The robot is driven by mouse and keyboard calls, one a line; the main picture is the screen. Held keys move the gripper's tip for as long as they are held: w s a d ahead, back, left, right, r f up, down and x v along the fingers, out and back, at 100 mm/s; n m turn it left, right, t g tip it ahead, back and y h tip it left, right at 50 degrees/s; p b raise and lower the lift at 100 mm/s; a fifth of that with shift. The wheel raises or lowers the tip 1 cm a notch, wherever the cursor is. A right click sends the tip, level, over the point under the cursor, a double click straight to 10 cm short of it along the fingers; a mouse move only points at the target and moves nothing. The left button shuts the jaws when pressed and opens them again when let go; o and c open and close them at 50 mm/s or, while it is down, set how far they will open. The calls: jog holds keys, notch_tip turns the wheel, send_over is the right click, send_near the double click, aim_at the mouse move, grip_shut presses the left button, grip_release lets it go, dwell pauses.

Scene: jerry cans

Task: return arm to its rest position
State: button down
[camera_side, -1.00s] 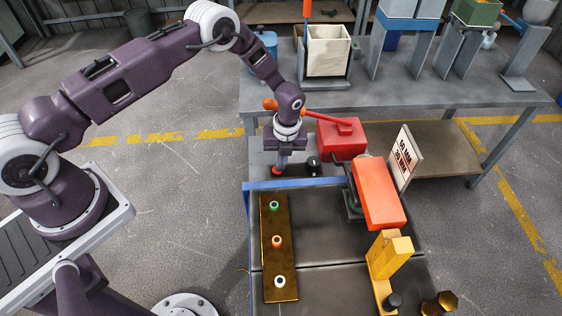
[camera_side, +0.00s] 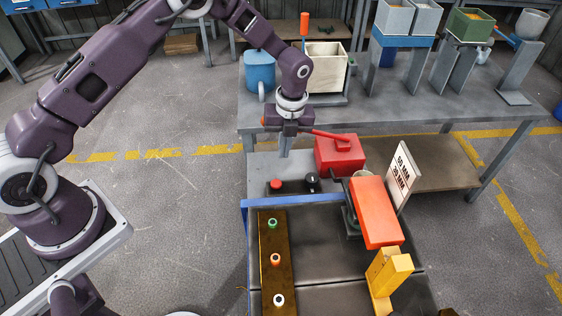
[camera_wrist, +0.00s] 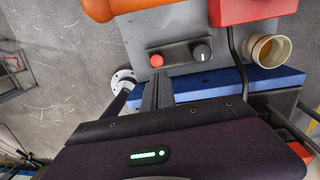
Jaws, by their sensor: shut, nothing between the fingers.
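My gripper (camera_side: 286,153) is shut and empty, pointing down above the control box in the side view. In the wrist view its narrow fingers (camera_wrist: 158,92) show close together just below the box. The control box (camera_side: 293,187) carries a red button (camera_side: 276,184) at its left and a black knob (camera_side: 312,178) at its right. The button (camera_wrist: 156,60) and knob (camera_wrist: 202,52) are also plain in the wrist view. The fingertips are apart from the button, with a gap below them.
A red box with a lever (camera_side: 338,155) stands close right of my gripper. Behind are the grey table (camera_side: 400,105), a blue can (camera_side: 259,70) and an open cream container (camera_side: 325,68). In front, a plank (camera_side: 274,285) holds several coloured rings. Open floor lies left.

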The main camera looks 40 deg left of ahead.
jog(key=shift+w+d+r, duration=0.1)
jog(key=shift+r, duration=0.45)
jog(key=s+a+r+n+t, duration=0.1)
jog(key=s+r+n, duration=0.25)
jog(key=r, duration=0.45)
jog(key=s+a+r+n+t, duration=0.1)
jog(key=s+r+n, duration=0.2)
jog(key=r+n, duration=0.35)
jog(key=s+a+r+n+t, duration=0.15)
jog(key=s+r, duration=0.25)
jog(key=r, duration=0.5)
jog(key=s+r+n+t, duration=0.1)
jog(key=s+r+n, duration=0.1)
jog(key=s+n, duration=0.5)
jog(key=s+r+n+t+h, duration=0.1)
jog(key=s+r+n, duration=0.2)
jog(key=s+n, duration=0.5)
jog(key=s, duration=0.6)
jog(key=shift+a+t, duration=0.15)
jog(key=shift+t, duration=0.2)
jog(key=shift+r+n, duration=0.15)
jog(key=shift+n, duration=0.1)
